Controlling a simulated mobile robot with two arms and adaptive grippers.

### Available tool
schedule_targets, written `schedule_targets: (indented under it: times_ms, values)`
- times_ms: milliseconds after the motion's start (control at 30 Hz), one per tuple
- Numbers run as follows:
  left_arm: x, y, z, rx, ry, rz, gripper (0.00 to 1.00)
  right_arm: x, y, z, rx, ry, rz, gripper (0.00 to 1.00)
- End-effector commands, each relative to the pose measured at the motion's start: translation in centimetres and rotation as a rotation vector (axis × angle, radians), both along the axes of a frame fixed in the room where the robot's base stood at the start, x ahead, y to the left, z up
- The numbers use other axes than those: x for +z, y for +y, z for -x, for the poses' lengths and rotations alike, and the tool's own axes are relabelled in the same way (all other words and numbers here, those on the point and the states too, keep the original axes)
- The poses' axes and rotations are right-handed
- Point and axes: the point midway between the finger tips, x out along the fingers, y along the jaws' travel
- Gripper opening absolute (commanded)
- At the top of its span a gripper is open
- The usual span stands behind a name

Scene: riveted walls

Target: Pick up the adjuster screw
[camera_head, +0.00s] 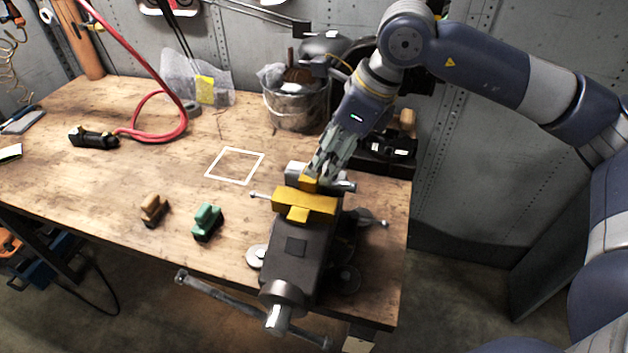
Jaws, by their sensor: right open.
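My right gripper (315,172) reaches down from the upper right to the bench vise (300,252). Its fingers are open around or just above a small yellow piece (308,184) at the top of the vise; whether they touch it I cannot tell. A larger yellow block (305,204) sits across the vise jaws. A thin metal rod end (258,194) sticks out to the left of it. No part stands out clearly as the adjuster screw; the fingers partly hide the area behind the yellow block. My left gripper is out of view.
The wooden workbench (110,185) carries a tan block (154,209), a green block (207,221) and a white square outline (236,165). A metal bucket (296,105) and a black bin (372,166) stand behind the vise. A red hose (187,118) lies back left.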

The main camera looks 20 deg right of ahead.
Motion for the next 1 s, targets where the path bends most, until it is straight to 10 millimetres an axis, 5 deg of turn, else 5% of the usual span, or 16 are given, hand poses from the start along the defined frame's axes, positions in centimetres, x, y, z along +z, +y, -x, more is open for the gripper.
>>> schedule_targets:
  times_ms: [167, 400, 667, 933, 1000]
  values:
    - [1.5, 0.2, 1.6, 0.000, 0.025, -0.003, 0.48, -1.5, 0.7, -0.5, 0.002, 0.004, 0.002, 0.62]
    - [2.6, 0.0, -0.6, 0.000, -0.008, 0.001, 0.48, -4.4, 1.6, -1.1, 0.001, 0.003, 0.001, 0.62]
    - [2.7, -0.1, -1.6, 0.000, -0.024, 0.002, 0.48, -4.8, 1.7, -1.2, 0.001, 0.002, -0.001, 0.62]
    - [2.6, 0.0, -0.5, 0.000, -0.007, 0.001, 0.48, -4.7, 1.7, -1.2, 0.000, 0.001, -0.001, 0.00]
    - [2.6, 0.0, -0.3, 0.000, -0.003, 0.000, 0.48, -4.5, 1.7, -1.3, 0.001, -0.003, -0.003, 0.00]
